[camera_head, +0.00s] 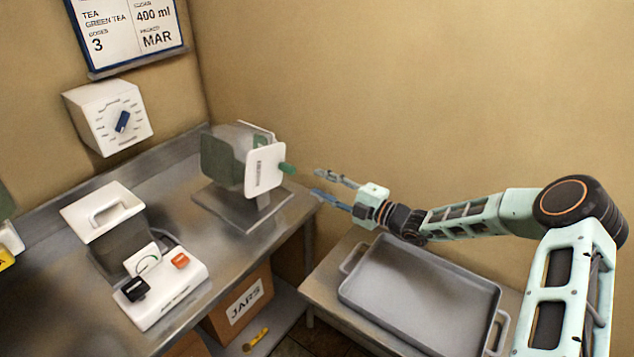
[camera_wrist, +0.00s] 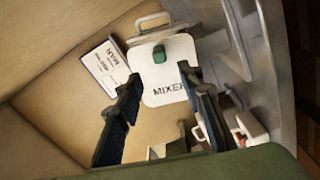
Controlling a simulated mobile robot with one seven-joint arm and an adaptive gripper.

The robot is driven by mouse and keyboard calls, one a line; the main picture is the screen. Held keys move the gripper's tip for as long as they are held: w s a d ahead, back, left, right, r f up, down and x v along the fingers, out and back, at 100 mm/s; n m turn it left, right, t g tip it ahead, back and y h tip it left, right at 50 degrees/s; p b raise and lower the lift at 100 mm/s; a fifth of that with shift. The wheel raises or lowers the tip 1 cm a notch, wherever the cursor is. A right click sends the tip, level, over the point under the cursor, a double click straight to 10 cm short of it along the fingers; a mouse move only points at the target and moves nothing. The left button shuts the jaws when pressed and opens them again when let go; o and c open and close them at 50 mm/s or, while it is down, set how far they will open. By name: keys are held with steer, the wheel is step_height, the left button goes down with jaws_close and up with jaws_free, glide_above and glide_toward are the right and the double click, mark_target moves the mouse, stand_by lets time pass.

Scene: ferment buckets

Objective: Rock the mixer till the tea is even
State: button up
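The mixer (camera_head: 228,159) stands on a flat base at the right end of the steel counter. It has a greenish body and a white front plate (camera_head: 264,169), lettered MIXER in the wrist view (camera_wrist: 170,88). A short green knob (camera_head: 287,168) sticks out of the plate towards my gripper; it also shows in the wrist view (camera_wrist: 159,53). My gripper (camera_head: 318,183) is open and empty, just right of the knob and apart from it. In the wrist view its fingers (camera_wrist: 160,82) stand either side of the plate. The tea inside cannot be seen.
A grey tray (camera_head: 425,292) lies on a low table below my arm. A white-lidded container (camera_head: 120,240) and a white panel (camera_head: 170,290) with black and orange knobs stand left on the counter (camera_head: 60,290). A wall dial (camera_head: 110,115) hangs behind; a JARS box (camera_head: 240,300) sits below.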

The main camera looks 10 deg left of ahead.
mark_target(295, 172)
steer(key=shift+f, duration=0.1)
steer(key=w+a+n+b, duration=0.1)
steer(key=a+n+b, duration=0.2)
steer(key=n+b, duration=0.3)
steer(key=w+a+n+b, duration=0.2)
steer(key=a+n+b, duration=0.2)
steer(key=n+b, duration=0.2)
steer(key=w+a+n+b, duration=0.1)
steer(key=a+n+b, duration=0.2)
steer(key=n+b, duration=0.2)
steer(key=shift+w+a+n+b, duration=0.3)
steer(key=shift+a+n+b, duration=0.1)
steer(key=shift+b, duration=0.55)
jaws_close()
